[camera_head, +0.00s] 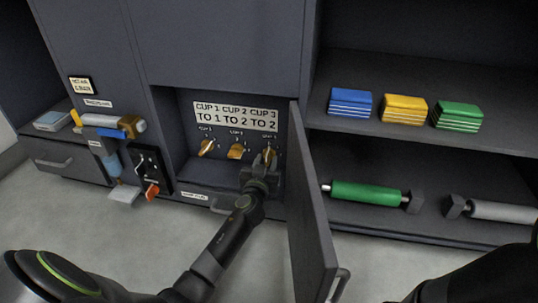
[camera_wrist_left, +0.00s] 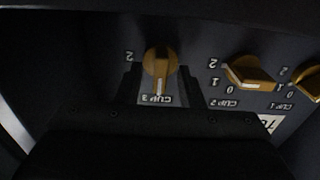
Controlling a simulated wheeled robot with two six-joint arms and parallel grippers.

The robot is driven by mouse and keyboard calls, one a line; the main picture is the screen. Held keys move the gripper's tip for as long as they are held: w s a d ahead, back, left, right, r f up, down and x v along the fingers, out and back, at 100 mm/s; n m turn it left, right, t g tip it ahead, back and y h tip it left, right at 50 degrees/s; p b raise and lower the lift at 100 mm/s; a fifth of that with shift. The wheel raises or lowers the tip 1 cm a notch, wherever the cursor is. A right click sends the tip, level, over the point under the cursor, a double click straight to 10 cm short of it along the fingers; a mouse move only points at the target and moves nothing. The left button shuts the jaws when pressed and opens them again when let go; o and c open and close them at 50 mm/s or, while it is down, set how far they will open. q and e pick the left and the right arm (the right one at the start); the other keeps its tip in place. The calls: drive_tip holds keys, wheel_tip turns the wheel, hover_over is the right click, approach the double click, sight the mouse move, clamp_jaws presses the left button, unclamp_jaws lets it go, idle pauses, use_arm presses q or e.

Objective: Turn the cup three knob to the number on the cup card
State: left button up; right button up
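The white cup card (camera_head: 235,116) reads CUP 1 TO 1, CUP 2 TO 2, CUP 3 TO 2. Below it are three orange knobs; the cup three knob (camera_head: 268,154) is the rightmost. My left gripper (camera_head: 263,166) is right at it. In the left wrist view, which is upside down, the cup three knob (camera_wrist_left: 160,65) stands between my spread fingers (camera_wrist_left: 160,85), with gaps on both sides. Its white mark points toward the CUP 3 label. A 2 shows beside it; its other numbers are hidden. My right gripper is out of view.
The cup one knob (camera_head: 206,147) and cup two knob (camera_head: 236,151) sit close to the left. An open door (camera_head: 312,215) stands just right of my left arm. Shelves at right hold colored packs (camera_head: 404,109) and a green roller (camera_head: 366,193).

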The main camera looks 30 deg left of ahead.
use_arm(q)
drive_tip(key=shift+w, duration=0.1)
drive_tip(key=shift+c, duration=0.4)
clamp_jaws()
